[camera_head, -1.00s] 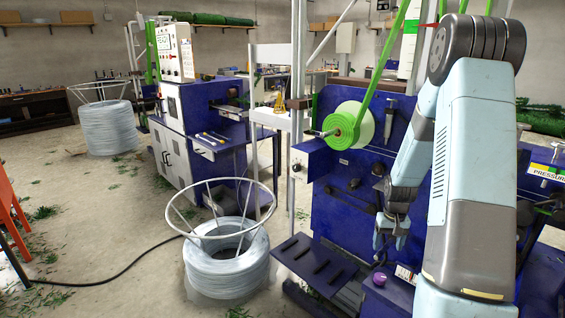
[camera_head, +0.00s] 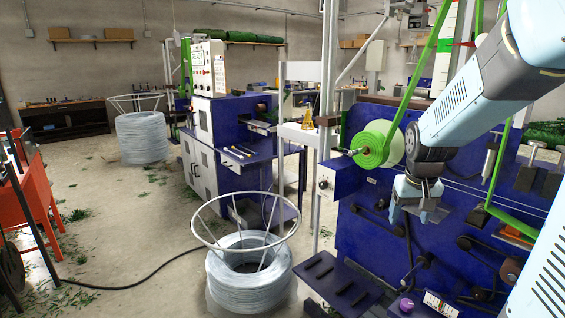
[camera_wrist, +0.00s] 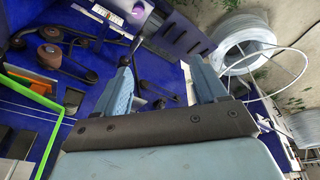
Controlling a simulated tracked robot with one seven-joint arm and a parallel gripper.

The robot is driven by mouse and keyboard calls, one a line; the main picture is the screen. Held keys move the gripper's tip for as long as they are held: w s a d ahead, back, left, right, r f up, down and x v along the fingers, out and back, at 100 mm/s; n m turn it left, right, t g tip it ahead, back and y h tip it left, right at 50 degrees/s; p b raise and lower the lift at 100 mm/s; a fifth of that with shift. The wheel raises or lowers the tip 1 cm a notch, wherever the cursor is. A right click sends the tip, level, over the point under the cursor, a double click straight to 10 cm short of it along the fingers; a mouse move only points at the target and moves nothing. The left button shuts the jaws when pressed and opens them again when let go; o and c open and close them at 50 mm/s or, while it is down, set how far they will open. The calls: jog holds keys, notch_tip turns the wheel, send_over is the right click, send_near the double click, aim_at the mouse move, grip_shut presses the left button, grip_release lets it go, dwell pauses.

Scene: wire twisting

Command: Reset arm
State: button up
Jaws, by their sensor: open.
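My gripper (camera_head: 414,216) points down in front of the blue machine panel (camera_head: 378,248), just below and right of the green spool (camera_head: 372,146). In the wrist view, the two blue-grey fingers of my gripper (camera_wrist: 164,84) stand apart with nothing between them. The panel's rollers and dark arms show beyond the fingers. My arm comes in from the upper right of the head view and hides part of the machine.
A wire coil with a ring frame (camera_head: 250,272) stands on the floor left of the machine. A blue-and-white control cabinet (camera_head: 232,130) stands behind it. A purple knob (camera_head: 406,305) and slotted blue shelf (camera_head: 342,285) are low in front.

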jog(key=s+a+r+t, duration=0.1)
jog(key=s+a+r, duration=0.1)
jog(key=s, duration=0.3)
jog(key=s+a+r+t, duration=0.1)
jog(key=s+a+r, duration=0.2)
jog(key=s, duration=0.3)
jog(key=s+a+r+n+y, duration=0.1)
jog(key=s+a+r, duration=0.1)
jog(key=s+r, duration=0.2)
jog(key=shift+s+a+r+t, duration=0.25)
jog(key=shift+s+r+t, duration=0.15)
jog(key=shift+s, duration=0.6)
dwell(2.8)
